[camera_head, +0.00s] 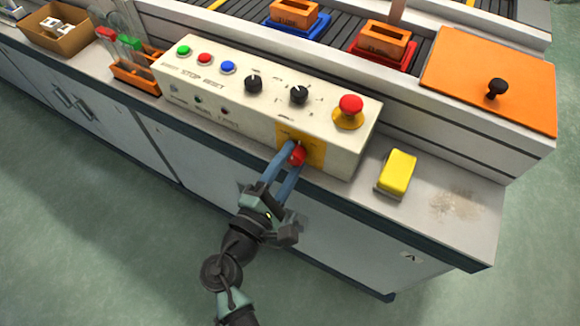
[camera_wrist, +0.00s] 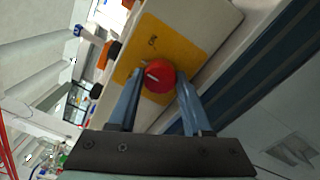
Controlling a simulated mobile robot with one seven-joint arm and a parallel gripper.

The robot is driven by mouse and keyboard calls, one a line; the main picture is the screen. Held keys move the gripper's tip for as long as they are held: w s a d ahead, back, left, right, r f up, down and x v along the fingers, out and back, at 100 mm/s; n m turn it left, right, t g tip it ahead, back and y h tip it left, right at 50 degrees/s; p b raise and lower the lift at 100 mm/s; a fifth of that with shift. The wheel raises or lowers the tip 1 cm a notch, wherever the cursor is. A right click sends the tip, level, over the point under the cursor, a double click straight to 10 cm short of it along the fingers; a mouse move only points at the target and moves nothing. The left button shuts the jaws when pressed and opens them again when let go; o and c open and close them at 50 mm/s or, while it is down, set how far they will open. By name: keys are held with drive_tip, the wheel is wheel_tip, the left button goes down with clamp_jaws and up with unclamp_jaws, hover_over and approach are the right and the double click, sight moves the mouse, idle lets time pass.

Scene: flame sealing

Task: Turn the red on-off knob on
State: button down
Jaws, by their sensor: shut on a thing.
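The red on-off knob (camera_head: 297,155) is on a yellow plate (camera_head: 315,150) on the front face of the cream control box (camera_head: 225,118). In the wrist view the knob (camera_wrist: 158,77) is round with a pale mark on its face. My gripper (camera_head: 291,158) has its two blue fingers on either side of the knob, shut on it. In the wrist view the fingertips (camera_wrist: 159,82) flank the knob left and right. The fingers hide part of the yellow plate.
A red mushroom button (camera_head: 350,105) and two black dials (camera_head: 299,95) are on the box top. A yellow sponge-like block (camera_head: 397,172) lies on the counter to the right. A test-tube rack (camera_head: 136,76) stands left. The floor in front is clear.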

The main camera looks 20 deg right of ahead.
drive_tip(key=m+b, duration=0.1)
drive_tip(key=m, duration=0.1)
drive_tip(key=m+b, duration=0.1)
drive_tip(key=b, duration=0.1)
drive_tip(key=m+b, duration=0.2)
drive_tip(key=shift+f+m, duration=0.25)
drive_tip(key=shift+m, duration=0.05)
drive_tip(key=m+b, duration=0.3)
drive_tip(key=shift+r, duration=0.15)
drive_tip(key=shift+r+m, duration=0.1)
drive_tip(key=shift+m, duration=0.3)
drive_tip(key=shift+c, duration=1.7)
unclamp_jaws()
drive_tip(key=p+v, duration=0.1)
drive_tip(key=v, duration=1.2)
drive_tip(key=shift+w, duration=0.1)
